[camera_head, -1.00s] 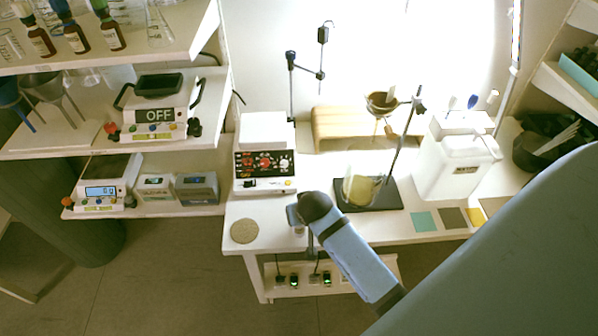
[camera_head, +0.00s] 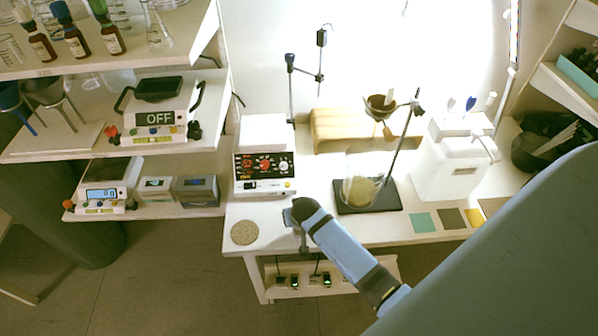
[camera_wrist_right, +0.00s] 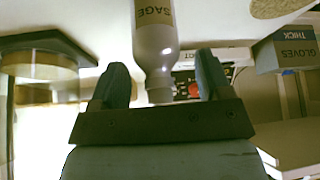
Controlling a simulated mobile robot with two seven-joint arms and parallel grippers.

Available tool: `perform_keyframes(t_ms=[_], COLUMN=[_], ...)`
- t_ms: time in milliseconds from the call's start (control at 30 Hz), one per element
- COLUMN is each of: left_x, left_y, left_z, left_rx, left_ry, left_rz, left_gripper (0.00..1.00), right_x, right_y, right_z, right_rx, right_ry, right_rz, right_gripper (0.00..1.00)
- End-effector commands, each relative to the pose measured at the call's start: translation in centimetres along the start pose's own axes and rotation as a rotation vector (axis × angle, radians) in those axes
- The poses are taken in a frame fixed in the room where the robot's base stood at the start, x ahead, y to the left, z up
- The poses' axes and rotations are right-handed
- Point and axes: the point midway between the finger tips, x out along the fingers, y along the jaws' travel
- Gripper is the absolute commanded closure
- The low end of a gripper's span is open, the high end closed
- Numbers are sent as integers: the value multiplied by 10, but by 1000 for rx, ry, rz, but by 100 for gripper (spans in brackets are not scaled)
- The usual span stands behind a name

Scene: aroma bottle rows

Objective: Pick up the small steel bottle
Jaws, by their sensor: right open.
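The small bottle (camera_wrist_right: 156,42) is pale grey and metallic, with a tan label reading SAGE upside down in the right wrist view. Its narrow neck points toward my right gripper's palm. My right gripper (camera_wrist_right: 161,68) is open, with one finger on each side of the bottle's neck and shoulder and visible gaps to both. In the head view my right gripper (camera_head: 299,215) is over the front left part of the white bench (camera_head: 270,218). It hides most or all of the bottle there. My left gripper is not in view.
A round cork mat (camera_head: 244,232) lies at the bench's left front corner. Behind my gripper stands a white device with knobs (camera_head: 264,166). A flask on a dark stand base (camera_head: 368,196) is to the right. Coloured squares (camera_head: 423,222) lie further right.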

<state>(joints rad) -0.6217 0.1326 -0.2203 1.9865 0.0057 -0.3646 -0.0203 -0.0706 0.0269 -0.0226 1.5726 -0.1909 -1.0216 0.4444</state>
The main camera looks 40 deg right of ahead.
Motion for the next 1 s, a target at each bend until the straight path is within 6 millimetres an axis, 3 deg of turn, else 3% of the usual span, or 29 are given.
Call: perform_keyframes(t_ms=[67,333,767,867,1000], left_x=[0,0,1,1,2], left_y=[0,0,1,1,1], left_z=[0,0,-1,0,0], left_rx=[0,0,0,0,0], left_ry=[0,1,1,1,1], left_rz=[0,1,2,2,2], left_gripper=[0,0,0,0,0], right_x=[0,0,-10,-23,-55], right_y=[0,0,0,0,-1], right_z=[0,0,-6,-13,-32], right_rx=[0,0,0,1,2], right_ry=[0,0,1,3,6], right_rz=[0,0,-1,-1,-3], right_gripper=[33,95,97,97,97])
